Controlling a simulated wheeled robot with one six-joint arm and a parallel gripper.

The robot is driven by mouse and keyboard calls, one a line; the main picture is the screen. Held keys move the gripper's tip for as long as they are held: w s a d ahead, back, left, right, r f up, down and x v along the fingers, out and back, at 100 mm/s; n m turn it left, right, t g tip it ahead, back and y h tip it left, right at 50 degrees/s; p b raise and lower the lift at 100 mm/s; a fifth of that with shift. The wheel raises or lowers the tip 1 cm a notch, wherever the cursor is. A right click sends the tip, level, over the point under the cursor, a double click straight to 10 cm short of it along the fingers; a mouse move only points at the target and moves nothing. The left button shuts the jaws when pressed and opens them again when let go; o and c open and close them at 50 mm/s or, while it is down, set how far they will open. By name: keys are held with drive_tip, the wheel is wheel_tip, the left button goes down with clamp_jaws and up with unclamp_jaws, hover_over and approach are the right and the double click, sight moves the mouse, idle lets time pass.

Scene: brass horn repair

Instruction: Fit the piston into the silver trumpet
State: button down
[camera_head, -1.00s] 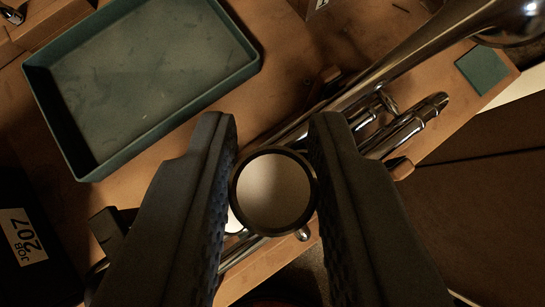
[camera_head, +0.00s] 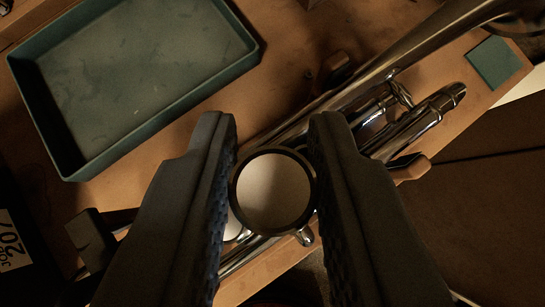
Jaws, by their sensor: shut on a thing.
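My gripper (camera_head: 272,150) is shut on the piston (camera_head: 273,192), with one dark padded finger on each side. I see the piston end-on, as a pale round face with a dark rim. The silver trumpet (camera_head: 425,50) lies diagonally on the bench behind and below the gripper, its bell toward the upper right.
An empty green tray (camera_head: 140,85) stands on the wooden bench (camera_head: 300,45) at the upper left. A small green pad (camera_head: 494,62) lies at the right. A dark box with a "JOB 207" label (camera_head: 12,240) is at the lower left. Brown supports (camera_head: 410,168) flank the trumpet.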

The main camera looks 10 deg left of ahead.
drive_tip(key=shift+f, duration=1.8)
drive_tip(key=c, duration=1.1)
unclamp_jaws()
drive_tip(key=shift+f, duration=0.1)
drive_tip(key=shift+c, duration=0.2)
drive_tip(key=v, duration=1.7)
drive_tip(key=shift+r, duration=0.25)
drive_tip(key=shift+s+d, duration=0.15)
drive_tip(key=s+d+f+m+t+h, duration=0.1)
drive_tip(key=s+d+f+t, duration=0.2)
drive_tip(key=s+d, duration=0.5)
drive_tip(key=s+d+f+m+t+h, duration=0.1)
drive_tip(key=s+d+f+t, duration=0.3)
drive_tip(key=s+d, duration=0.5)
drive_tip(key=s+m+t, duration=0.1)
drive_tip(key=s, duration=0.4)
drive_tip(key=shift+s+f+h, duration=0.25)
drive_tip(key=shift+s+h, duration=0.05)
drive_tip(key=shift+s, duration=0.05)
